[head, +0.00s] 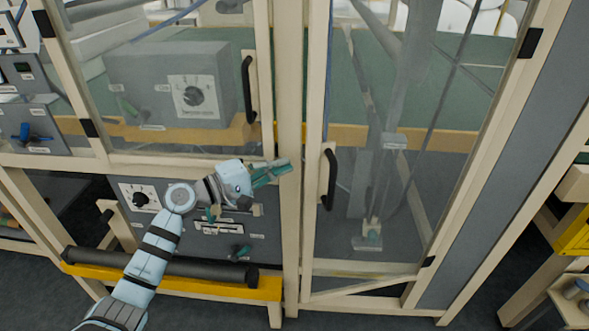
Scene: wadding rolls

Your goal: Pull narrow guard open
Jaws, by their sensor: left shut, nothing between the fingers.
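Two framed clear guards stand side by side. The right one (455,150) is tall and narrow in proportion, with a black upright handle (328,180) on its left edge and black hinges on its right edge. It looks closed in its frame. The left guard (150,35) has a black handle (248,90) on its right edge and also looks closed. My left gripper (281,167) is shut and empty, in front of the pale post between the guards. Its tips point right, a short way left of the right guard's handle and apart from it. My right gripper is not in view.
Below the left guard are a grey panel with a dial (142,198), a dark roll (160,266) and a yellow beam (200,287). A grey dial box (170,85) sits behind the left guard. A yellow object (575,232) stands far right. Dark floor (390,322) lies in front.

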